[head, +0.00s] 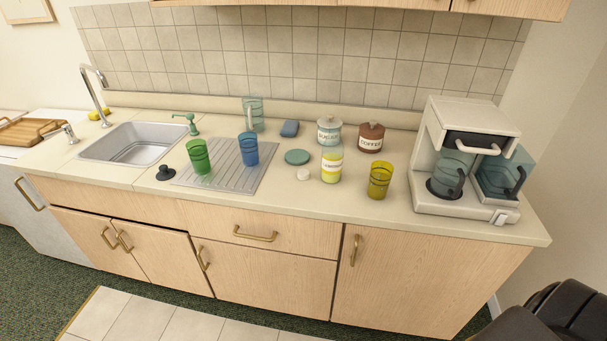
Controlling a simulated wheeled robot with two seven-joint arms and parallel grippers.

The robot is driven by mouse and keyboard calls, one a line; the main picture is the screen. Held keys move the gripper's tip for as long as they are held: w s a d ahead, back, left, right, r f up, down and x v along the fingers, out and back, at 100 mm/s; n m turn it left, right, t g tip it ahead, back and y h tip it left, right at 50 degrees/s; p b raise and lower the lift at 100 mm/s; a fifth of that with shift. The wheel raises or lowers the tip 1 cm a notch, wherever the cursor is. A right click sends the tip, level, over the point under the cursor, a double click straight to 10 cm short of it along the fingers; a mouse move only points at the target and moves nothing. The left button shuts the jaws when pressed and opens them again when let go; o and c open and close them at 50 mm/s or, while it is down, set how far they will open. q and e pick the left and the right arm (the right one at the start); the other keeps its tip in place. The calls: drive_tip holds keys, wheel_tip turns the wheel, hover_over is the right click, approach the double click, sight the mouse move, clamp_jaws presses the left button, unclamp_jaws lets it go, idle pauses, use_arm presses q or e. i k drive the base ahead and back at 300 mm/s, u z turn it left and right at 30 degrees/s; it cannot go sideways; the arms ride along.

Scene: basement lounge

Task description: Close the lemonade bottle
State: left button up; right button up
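The lemonade bottle (332,164) stands upright on the counter, right of the middle. It is clear with a yellow lower part and a white label. No cap shows on its top, though the sugar jar close behind makes the rim hard to read. A small white round cap (303,174) lies on the counter just left of the bottle, apart from it. Neither of my grippers is in the head view. A dark rounded shape sits at the bottom right corner.
Near the bottle are a yellow cup (379,180), a teal disc (297,157), a sugar jar (329,132) and a coffee jar (370,137). Green (199,157) and blue (248,149) cups stand on the drainboard. A coffee maker (465,160) stands right. The counter front is clear.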

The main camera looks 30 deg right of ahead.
sight(333, 150)
drive_tip(key=u, duration=1.05)
drive_tip(key=i, duration=2.45)
drive_tip(key=z, duration=2.95)
